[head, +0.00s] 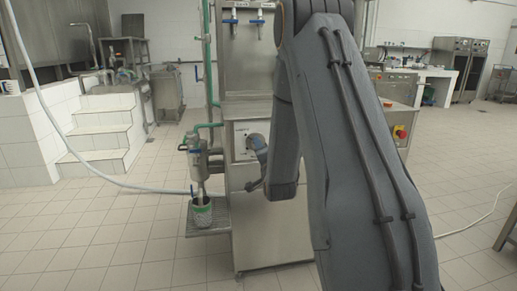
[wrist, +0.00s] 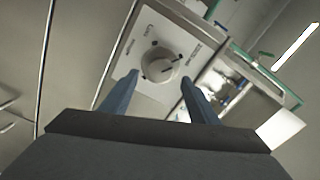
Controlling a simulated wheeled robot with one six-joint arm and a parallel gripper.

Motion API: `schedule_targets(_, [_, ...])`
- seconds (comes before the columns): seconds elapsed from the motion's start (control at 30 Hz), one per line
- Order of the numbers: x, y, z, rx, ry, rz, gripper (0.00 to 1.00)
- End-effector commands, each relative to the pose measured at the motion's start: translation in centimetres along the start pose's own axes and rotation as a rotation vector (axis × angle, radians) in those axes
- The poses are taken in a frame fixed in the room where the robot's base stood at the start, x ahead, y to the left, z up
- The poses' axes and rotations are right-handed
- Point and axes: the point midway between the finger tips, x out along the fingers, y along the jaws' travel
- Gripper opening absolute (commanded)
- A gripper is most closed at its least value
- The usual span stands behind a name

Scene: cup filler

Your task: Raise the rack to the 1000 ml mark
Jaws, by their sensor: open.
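In the wrist view a round pale knob (wrist: 160,66) sits on a white panel (wrist: 140,34) with small dark marks and lettering around it. The lettering is too small to read, and I see no 1000 ml mark. My gripper (wrist: 159,88) is open and empty, its blue-grey fingers apart on the near side of the knob.
The steel machine cabinet (head: 270,232) stands ahead, partly hidden by my arm. A white hose (head: 90,172) runs along the left to the filler. A red emergency button (head: 400,132) is at the right. Tiled floor is open at the left front.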

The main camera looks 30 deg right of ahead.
Motion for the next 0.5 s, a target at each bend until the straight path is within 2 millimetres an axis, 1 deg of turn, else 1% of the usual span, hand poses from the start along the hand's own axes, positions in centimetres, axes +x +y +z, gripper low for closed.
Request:
schedule_targets(0.03, [-0.8,0.0,0.0,0.000,0.000,0.001,0.55])
schedule_targets(0.1, [-1.8,0.0,0.0,0.000,0.000,0.001,0.55])
schedule_targets(0.2, [-2.7,0.0,0.0,0.000,0.000,0.001,0.55])
schedule_targets(0.33, [-3.2,0.0,0.0,0.000,0.000,-0.001,0.55])
schedule_targets(0.5, [-3.2,0.0,0.0,0.000,0.000,-0.001,0.55])
